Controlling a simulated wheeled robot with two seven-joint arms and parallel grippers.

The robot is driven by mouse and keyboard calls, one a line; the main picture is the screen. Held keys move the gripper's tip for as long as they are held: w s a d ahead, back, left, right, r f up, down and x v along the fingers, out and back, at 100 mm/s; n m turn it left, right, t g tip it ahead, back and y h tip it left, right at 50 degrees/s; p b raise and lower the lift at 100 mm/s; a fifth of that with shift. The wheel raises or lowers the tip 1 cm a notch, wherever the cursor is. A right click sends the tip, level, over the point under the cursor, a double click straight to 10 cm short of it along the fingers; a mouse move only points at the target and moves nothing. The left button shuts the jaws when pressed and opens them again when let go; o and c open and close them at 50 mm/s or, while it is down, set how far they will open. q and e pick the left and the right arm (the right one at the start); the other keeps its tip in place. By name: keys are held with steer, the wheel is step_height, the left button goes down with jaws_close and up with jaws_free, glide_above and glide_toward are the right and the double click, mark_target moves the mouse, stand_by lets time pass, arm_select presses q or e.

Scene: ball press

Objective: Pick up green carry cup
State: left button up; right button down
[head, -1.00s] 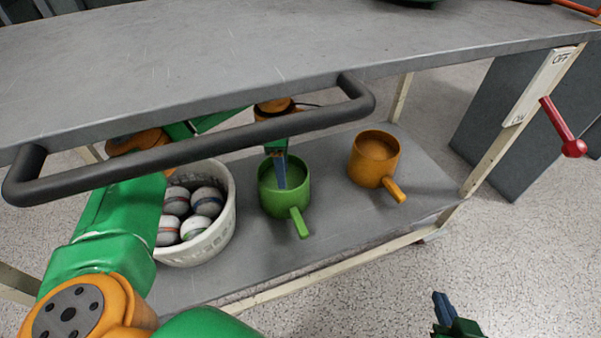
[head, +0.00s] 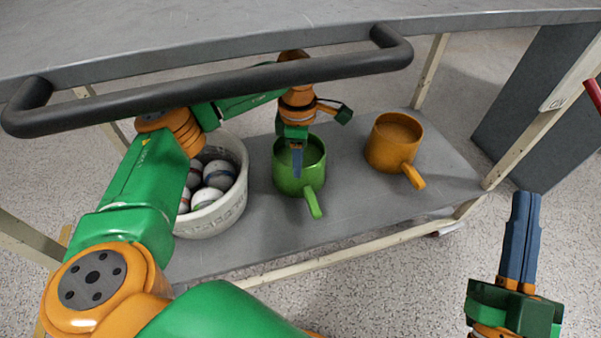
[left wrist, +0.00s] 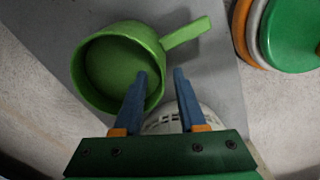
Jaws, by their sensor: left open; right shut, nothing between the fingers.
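The green carry cup (head: 287,182) stands upright on the lower shelf, its handle pointing toward the front. It also shows in the left wrist view (left wrist: 108,95), with its mouth facing the camera. My left gripper (head: 297,170) is open at the cup. In the left wrist view, the left gripper's fingers (left wrist: 160,73) straddle the cup's rim: one finger lies over the mouth, the other outside the wall. I cannot tell whether either touches it. My right gripper (head: 525,198) is shut and empty, to the right in front of the shelf.
A white basket (head: 232,203) of several balls (head: 219,175) stands left of the cup. An orange cup (head: 388,150) stands to its right. The tabletop (head: 200,40) and its dark handle bar (head: 230,83) overhang my left arm.

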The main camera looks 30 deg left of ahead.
arm_select(q)
steer(key=shift+f, duration=0.6)
jaws_close()
arm_select(e)
steer(key=s+r+t, duration=0.1)
steer(key=s+r+t+y, duration=0.1)
steer(key=r, duration=0.1)
steer(key=shift+s+r+n, duration=0.15)
steer(key=shift+s+n, duration=0.05)
steer(key=shift+n, duration=0.1)
stand_by(0.5)
